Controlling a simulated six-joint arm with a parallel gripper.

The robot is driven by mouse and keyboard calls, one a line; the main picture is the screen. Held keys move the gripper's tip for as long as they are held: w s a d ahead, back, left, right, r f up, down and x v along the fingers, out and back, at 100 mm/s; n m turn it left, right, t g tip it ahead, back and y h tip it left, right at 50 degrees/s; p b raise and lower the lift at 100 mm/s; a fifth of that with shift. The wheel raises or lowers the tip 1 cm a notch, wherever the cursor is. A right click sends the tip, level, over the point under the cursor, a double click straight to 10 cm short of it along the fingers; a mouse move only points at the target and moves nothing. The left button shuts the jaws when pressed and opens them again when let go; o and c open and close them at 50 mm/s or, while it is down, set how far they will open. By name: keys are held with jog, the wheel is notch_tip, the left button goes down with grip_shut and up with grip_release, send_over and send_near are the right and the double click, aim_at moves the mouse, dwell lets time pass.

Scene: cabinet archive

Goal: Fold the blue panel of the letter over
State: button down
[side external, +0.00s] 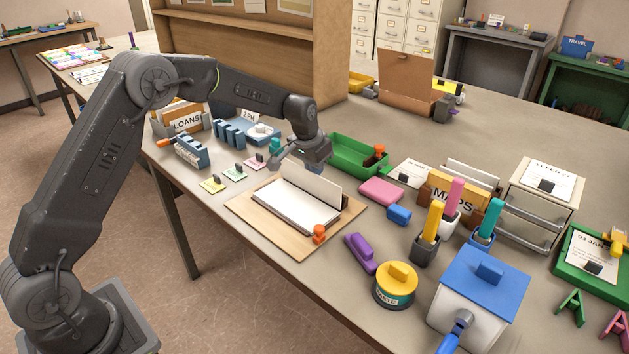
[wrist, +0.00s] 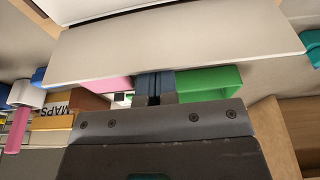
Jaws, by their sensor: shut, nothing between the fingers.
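The letter (side external: 293,207) lies on a wooden board (side external: 250,213), its white sheet flat. One panel (side external: 312,183) stands up, leaning, along the sheet's far side; the face I see is pale grey-white, and no blue shows on it. In the wrist view the raised panel (wrist: 190,45) crosses the top as a broad pale strip.
An orange piece (side external: 319,234) sits on the board's near corner. A green tray (side external: 345,156), a pink block (side external: 381,191) and a blue block (side external: 399,215) stand to the right. A purple piece (side external: 361,253) lies in front. Small coloured cards (side external: 234,173) lie left of the board.

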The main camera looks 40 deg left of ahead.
jog(key=shift+s, duration=2.6)
jog(key=shift+w+r, duration=0.1)
jog(key=shift+r, duration=0.5)
jog(key=w+v, duration=0.1)
jog(key=v, duration=0.5)
jog(key=shift+w+r, duration=0.2)
jog(key=shift+r, duration=0.35)
